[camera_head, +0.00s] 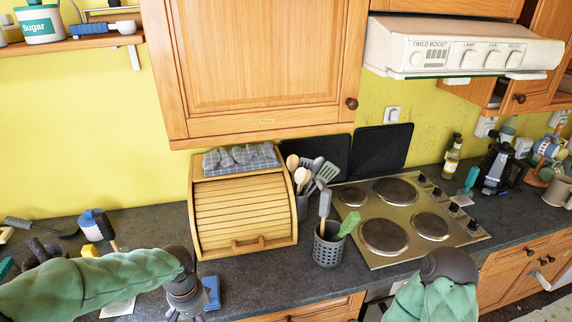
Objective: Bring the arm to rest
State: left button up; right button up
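My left arm (100,280), in a green padded cover, comes in from the lower left and reaches across the front of the counter. Its dark and grey wrist (184,290) points down at the bottom edge, in front of the bread box. The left gripper's fingers are cut off by the frame. My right arm (435,293), also green with a dark joint, shows at the bottom right in front of the hob. Its gripper is out of the frame. No held thing shows on either arm.
A wooden bread box (243,215) stands on the dark counter. Beside it are a utensil holder (328,245) and a hob (405,219). A blue sponge-like block (211,293) lies close to my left wrist. A bottle (452,160) and a black coffee maker (500,168) stand right.

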pick_arm(q)
jog(key=s+d+f+h+b, duration=0.1)
jog(key=s+d+f, duration=0.2)
jog(key=f, duration=0.8)
jog(key=s+d+f+h+b, duration=0.1)
jog(key=d+f, duration=0.4)
jog(key=f, duration=0.5)
jog(key=s+d+f+h+b, duration=0.1)
jog(key=s+d+f+b, duration=0.2)
jog(key=s+f, duration=0.3)
notch_tip(320, 180, down, 6)
jog(key=shift+d+r+h, duration=0.2)
jog(key=shift+d+h, duration=0.2)
jog(key=shift+d, duration=0.5)
pick_arm(e)
jog(key=f, duration=0.5)
jog(key=shift+w+f, duration=0.35)
pick_arm(q)
jog(key=shift+s, duration=0.1)
